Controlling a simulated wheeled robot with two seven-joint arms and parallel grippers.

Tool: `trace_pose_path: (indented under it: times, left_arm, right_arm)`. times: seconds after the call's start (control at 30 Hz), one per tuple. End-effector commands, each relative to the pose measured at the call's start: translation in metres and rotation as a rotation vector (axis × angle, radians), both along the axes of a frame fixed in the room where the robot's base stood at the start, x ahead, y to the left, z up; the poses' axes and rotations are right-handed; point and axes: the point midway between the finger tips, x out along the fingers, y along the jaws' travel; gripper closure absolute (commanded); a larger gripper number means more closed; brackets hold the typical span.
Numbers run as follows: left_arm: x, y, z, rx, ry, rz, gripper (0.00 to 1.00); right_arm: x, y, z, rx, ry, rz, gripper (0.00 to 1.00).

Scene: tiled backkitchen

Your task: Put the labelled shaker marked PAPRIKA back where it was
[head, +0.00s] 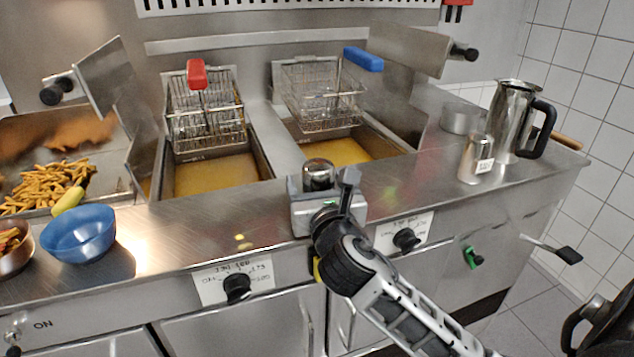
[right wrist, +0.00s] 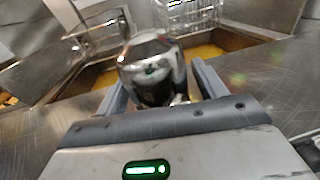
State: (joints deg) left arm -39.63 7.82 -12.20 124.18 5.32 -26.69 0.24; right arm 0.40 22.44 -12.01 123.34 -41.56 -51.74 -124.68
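A shiny metal shaker with a domed top (head: 319,174) stands at the counter's front, between the two fryers. My right gripper (head: 321,190) is around it, with one finger on each side. In the right wrist view the shaker (right wrist: 152,70) is between the fingers, with narrow gaps beside it, so the gripper looks open. No label shows on the side I see. A second metal shaker (head: 474,160) stands at the right end of the counter. It carries a white label, too small to read. My left gripper is not in view.
A metal jug (head: 515,115) and a low round tin (head: 460,118) stand near the labelled shaker. Fryer baskets (head: 205,118) hang over hot-oil wells behind. A blue bowl (head: 80,236) stands at left. The counter strip right of my gripper is clear.

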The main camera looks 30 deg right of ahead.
Motion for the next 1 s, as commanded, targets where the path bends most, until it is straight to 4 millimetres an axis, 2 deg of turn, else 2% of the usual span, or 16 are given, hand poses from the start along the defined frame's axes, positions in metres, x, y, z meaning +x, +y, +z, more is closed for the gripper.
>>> trace_pose_path:
  times: [0.27, 0.33, 0.8, 1.0]
  left_arm:
    - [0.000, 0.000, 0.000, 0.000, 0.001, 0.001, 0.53]
    - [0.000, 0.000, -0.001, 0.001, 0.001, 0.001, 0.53]
    - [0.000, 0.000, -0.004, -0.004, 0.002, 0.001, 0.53]
    - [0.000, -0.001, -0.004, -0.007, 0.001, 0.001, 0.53]
  right_arm:
    - [0.000, 0.000, 0.004, 0.001, -0.001, 0.000, 0.30]
    - [-0.007, 0.003, 0.002, 0.001, 0.002, 0.001, 0.30]
    - [-0.093, 0.037, 0.001, 0.003, 0.002, 0.001, 0.30]
    - [-0.110, 0.043, 0.003, 0.002, 0.000, 0.000, 0.30]
